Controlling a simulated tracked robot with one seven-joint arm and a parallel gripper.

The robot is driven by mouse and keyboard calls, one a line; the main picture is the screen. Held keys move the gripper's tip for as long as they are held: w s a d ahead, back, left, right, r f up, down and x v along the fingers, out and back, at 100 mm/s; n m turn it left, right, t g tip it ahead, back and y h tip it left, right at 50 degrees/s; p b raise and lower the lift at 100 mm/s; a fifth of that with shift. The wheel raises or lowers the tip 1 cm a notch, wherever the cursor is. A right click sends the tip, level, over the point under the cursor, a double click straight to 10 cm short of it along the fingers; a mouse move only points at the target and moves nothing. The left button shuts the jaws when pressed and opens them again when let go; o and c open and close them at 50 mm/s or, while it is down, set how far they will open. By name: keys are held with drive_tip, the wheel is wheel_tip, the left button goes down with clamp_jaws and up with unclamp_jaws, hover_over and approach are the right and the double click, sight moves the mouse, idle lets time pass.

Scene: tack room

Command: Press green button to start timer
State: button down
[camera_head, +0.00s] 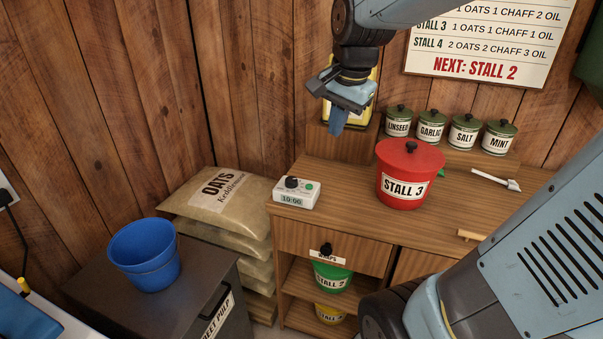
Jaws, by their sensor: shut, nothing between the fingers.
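A small white timer (296,194) sits at the left end of the wooden cabinet top. It has a black knob, a green button (309,187) on its upper face and a display that appears to read 10:00. My gripper (337,130) points down in the upper middle of the view, with its fingers shut and nothing in them. It is above and to the right of the timer in the picture, apart from it, in front of a yellow container on the back wall side.
A red lidded bucket marked STALL 3 (407,184) stands right of the timer on the cabinet (345,217). Several labelled jars (430,127) line the back. Oats sacks (218,203) and a blue bucket (144,262) are left. The cabinet top between timer and bucket is clear.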

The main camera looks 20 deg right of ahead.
drive_tip(key=w+f+m+g, duration=0.2)
drive_tip(key=w+f+m, duration=0.2)
drive_tip(key=w+m, duration=0.4)
drive_tip(key=m+g, duration=0.1)
drive_tip(key=m, duration=0.6)
hover_over(310, 186)
wheel_tip(310, 186, down, 7)
drive_tip(key=shift+d+r, duration=0.2)
drive_tip(key=shift+d, duration=0.05)
drive_tip(key=f, duration=1.4)
drive_tip(key=shift+a, duration=0.2)
